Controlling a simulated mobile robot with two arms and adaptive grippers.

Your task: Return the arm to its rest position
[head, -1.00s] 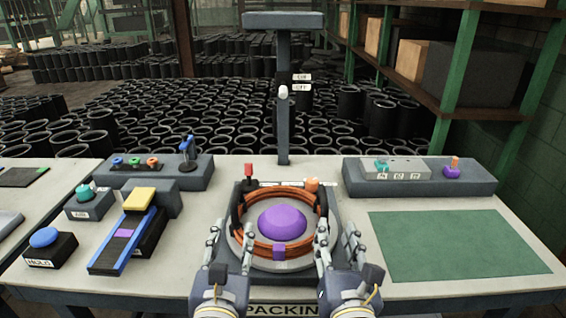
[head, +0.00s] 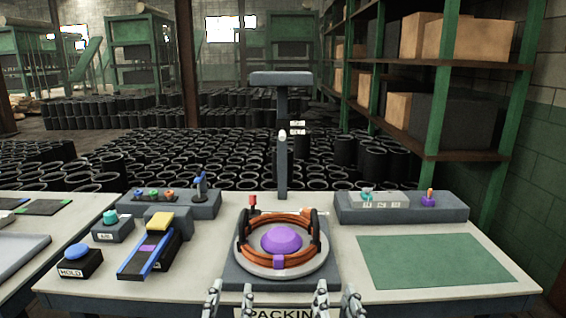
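My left gripper (head: 229,301) shows at the bottom edge of the head view, in front of the round fixture. My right gripper (head: 337,302) shows at the bottom edge to its right. Only the finger ends of both are in view, and the rest is cut off by the frame. The fingers of each stand apart with nothing visible between them. The round fixture (head: 243,261) holds a purple dome (head: 281,240) inside copper-coloured rings, with a small purple block (head: 278,262) at its front. Both grippers are clear of the fixture.
A grey post (head: 282,170) stands behind the fixture. A green mat (head: 435,262) lies at the right of the table. A blue button box (head: 78,260), a sloped chute (head: 148,254) and a teal-knobbed box (head: 112,228) stand at the left. Rubber sleeves fill the floor behind.

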